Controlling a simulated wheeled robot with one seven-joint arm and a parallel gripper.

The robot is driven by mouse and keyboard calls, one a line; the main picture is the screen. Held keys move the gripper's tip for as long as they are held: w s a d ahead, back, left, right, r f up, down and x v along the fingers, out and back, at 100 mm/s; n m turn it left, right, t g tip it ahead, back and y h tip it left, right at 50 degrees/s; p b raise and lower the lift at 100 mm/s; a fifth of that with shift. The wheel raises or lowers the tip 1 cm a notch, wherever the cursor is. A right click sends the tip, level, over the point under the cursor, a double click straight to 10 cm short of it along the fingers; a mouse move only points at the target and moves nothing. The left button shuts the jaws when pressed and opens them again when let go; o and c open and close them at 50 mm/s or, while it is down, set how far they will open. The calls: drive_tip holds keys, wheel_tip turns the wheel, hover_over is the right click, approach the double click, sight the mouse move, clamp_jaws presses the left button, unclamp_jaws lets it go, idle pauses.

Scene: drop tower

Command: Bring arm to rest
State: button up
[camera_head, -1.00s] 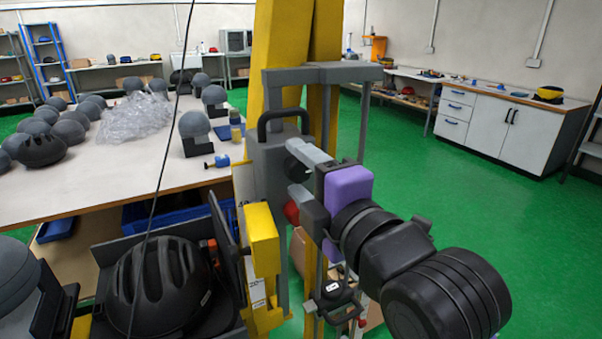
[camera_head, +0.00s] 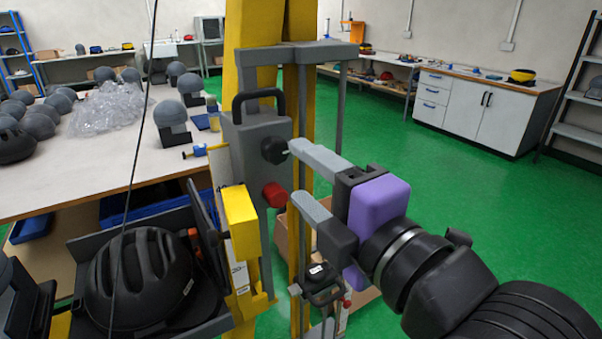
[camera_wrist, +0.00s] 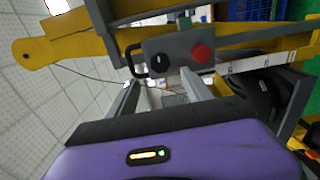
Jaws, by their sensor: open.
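My gripper (camera_head: 296,174) is open and empty, its two grey fingers apart and pointing at a grey control box (camera_head: 243,150) on the yellow drop tower. The box carries a black knob (camera_head: 274,150) and a red button (camera_head: 275,195). In the head view the upper fingertip lies close to the knob; I cannot tell the exact gap. In the wrist view the knob (camera_wrist: 160,62) and the red button (camera_wrist: 200,52) show uncovered beyond the fingers. My purple wrist and black arm links reach in from the lower right.
A black helmet (camera_head: 139,278) sits in the tower's tray at lower left. A table (camera_head: 70,190) with grey headforms and clear plastic wrap stands at left. A thin cable hangs in front. A white cabinet (camera_head: 473,108) stands far right. Green floor (camera_head: 430,165) to the right is clear.

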drive_tip(key=d+r+m+t, duration=0.5)
drive_tip(key=m, duration=0.4)
drive_tip(key=s+d+f+m+t+h+p, duration=0.15)
drive_tip(key=s+d+f+m+h, duration=0.35)
drive_tip(key=d+f+m+h, duration=0.5)
drive_tip(key=s+d+f+m+g, duration=0.3)
drive_tip(key=s+f, duration=0.8)
drive_tip(key=s, duration=0.3)
drive_tip(key=s+d+f+m+g+p, duration=0.1)
drive_tip(key=s+d+f+m+g, duration=0.2)
drive_tip(key=s+f, duration=0.9)
drive_tip(key=shift+s+g, duration=0.35)
drive_tip(key=shift+s, duration=0.7)
